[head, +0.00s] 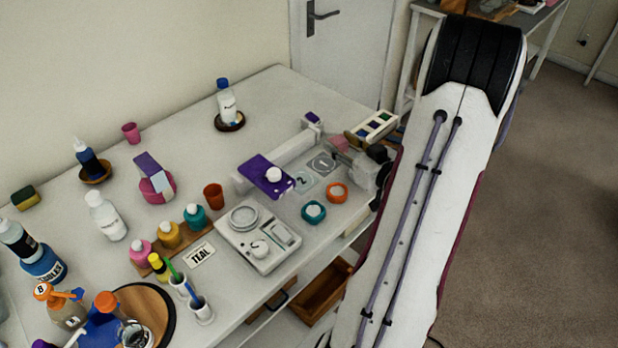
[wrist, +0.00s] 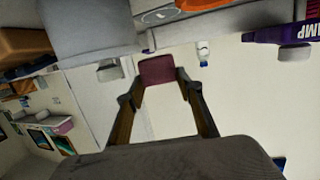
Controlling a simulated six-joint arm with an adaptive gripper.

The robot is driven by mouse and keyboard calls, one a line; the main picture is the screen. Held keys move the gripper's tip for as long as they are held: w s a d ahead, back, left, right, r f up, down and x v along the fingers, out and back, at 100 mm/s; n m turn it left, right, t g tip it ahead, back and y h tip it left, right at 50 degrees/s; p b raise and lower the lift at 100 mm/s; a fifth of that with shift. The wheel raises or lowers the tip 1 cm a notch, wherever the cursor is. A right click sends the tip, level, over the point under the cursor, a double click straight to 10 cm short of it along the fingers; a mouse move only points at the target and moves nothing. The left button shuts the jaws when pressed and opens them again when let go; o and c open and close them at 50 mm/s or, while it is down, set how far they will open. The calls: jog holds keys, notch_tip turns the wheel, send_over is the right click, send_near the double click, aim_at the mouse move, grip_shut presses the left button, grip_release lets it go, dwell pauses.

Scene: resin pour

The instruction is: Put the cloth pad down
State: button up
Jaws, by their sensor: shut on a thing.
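The cloth pad (wrist: 157,70) is a small dusky maroon pad. My gripper (wrist: 155,84) is shut on it, with one dark finger on each side of it in the wrist view. In the head view my gripper (head: 352,158) is at the right edge of the white table, partly hidden by my arm, and the pad (head: 338,142) shows as a pinkish patch at its tip. The pad seems held above the table, near the grey round spot marked 1 (head: 322,163). I cannot tell how high it is.
Spot 2 (head: 304,181), a teal-rimmed cup (head: 314,212) and an orange-rimmed cup (head: 337,193) are close by.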

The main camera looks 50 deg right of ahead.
jog(key=w+a+r+n+y, duration=0.2)
jog(key=a+r+n+y, duration=0.1)
jog(key=a, duration=0.4)
jog(key=shift+w+a+r+t+y, duration=0.2)
jog(key=shift+r+t+y, duration=0.1)
jog(key=shift+r+y, duration=0.25)
send_over(313, 181)
jog(key=shift+f, duration=2.9)
jog(key=shift+f, duration=0.15)
jog(key=shift+f, duration=1.7)
jog(key=shift+f, duration=0.15)
jog(key=shift+c, duration=0.2)
jog(key=o, duration=1)
jog(key=shift+o, duration=0.2)
jog(key=shift+f, duration=0.1)
